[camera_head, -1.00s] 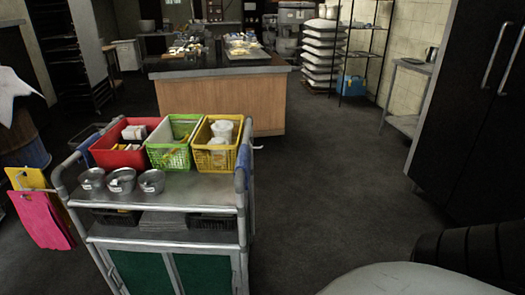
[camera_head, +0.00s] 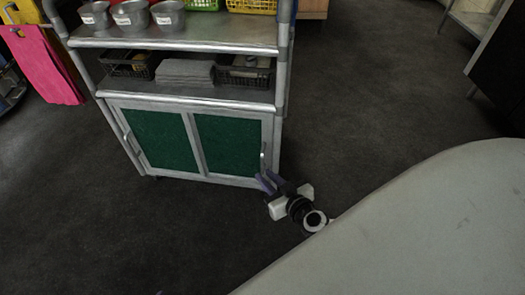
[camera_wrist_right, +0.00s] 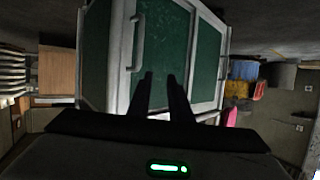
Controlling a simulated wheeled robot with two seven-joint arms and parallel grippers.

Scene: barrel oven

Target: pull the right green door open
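The cart's right green door (camera_head: 230,145) is shut, with a grey frame and an upright metal handle (camera_head: 263,158) near its right edge. The left green door (camera_head: 160,138) is also shut. My right gripper (camera_head: 264,180) is just below and in front of the right door's handle. In the right wrist view the two dark fingers (camera_wrist_right: 160,76) are apart with nothing between them. The handle (camera_wrist_right: 137,42) shows beyond and left of the fingertips there, not between them. Any contact with the door cannot be told. My left gripper is not in view.
The cart's open shelf (camera_head: 195,92) holds dark baskets and a grey stack; metal cups (camera_head: 130,14) stand on top. Pink and yellow sheets (camera_head: 45,65) hang at its left. Dark floor (camera_head: 100,230) in front of the doors is clear.

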